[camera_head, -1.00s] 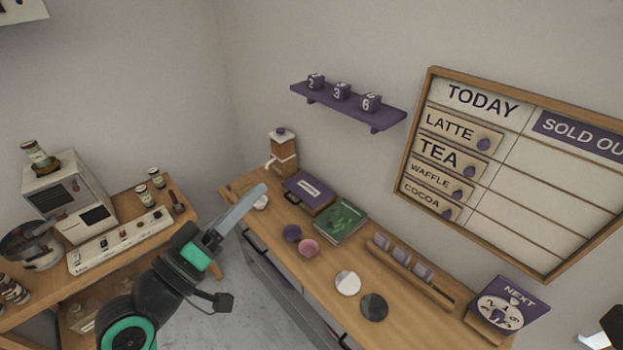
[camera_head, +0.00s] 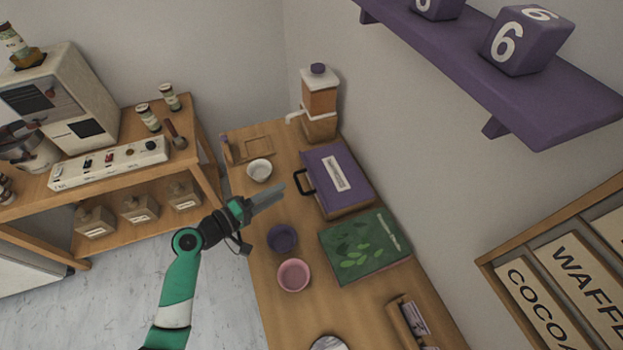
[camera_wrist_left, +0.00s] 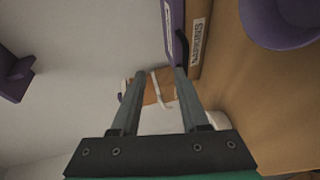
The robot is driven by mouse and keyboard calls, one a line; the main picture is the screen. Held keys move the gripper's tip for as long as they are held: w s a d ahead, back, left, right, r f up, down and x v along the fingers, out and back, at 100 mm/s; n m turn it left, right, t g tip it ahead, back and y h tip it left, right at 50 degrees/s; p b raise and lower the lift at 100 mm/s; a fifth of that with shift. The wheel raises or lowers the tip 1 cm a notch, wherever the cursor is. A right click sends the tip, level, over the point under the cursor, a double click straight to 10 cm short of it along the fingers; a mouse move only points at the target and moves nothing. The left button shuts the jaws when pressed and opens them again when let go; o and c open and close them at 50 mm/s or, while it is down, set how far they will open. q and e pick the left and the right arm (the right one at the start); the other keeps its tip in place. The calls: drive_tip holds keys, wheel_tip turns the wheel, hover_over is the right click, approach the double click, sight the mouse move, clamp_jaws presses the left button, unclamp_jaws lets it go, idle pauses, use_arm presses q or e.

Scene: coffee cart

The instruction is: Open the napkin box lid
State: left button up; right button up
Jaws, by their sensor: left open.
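The napkin box (camera_head: 345,207) is a wooden box with a purple lid (camera_head: 353,168) bearing a white label; the lid lies shut. A black handle (camera_head: 304,182) sticks out from its left side. In the left wrist view, the napkin box (camera_wrist_left: 194,62) stands at top centre-right, its label and dark handle showing beside the right finger. My left gripper (camera_head: 283,194) is open and empty, just left of the handle in the head view, its fingers pointing toward the box. The same gripper (camera_wrist_left: 158,75) fills the lower middle of the wrist view. I cannot tell whether a finger touches the handle.
A green leafy book or box (camera_head: 366,245) lies near the napkin box. A white bowl (camera_head: 259,170), purple bowl (camera_head: 282,238) and pink bowl (camera_head: 293,275) stand around the gripper. An orange dispenser (camera_head: 319,102) stands behind. A purple shelf (camera_head: 500,65) hangs at upper right.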

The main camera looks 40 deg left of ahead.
sight(298, 183)
use_arm(q)
drive_tip(key=shift+n+y, duration=0.3)
drive_tip(key=shift+n, duration=0.1)
drive_tip(key=s+f, duration=0.1)
drive_tip(key=a+f+b, duration=0.1)
drive_tip(key=s+f, duration=0.1)
drive_tip(key=f, duration=0.1)
drive_tip(key=shift+s+a, duration=0.2)
drive_tip(key=shift+s, duration=0.1)
drive_tip(key=shift+w+a, duration=0.1)
drive_tip(key=shift+a, duration=0.15)
drive_tip(key=shift+w+r, duration=0.1)
drive_tip(key=shift+r, duration=0.05)
drive_tip(key=b+x, duration=0.3)
drive_tip(key=x, duration=0.8)
drive_tip(key=shift+w, duration=0.35)
use_arm(e)
drive_tip(key=f, duration=0.5)
drive_tip(key=shift+s+f, duration=0.3)
drive_tip(key=shift+f, duration=0.05)
use_arm(q)
clamp_jaws()
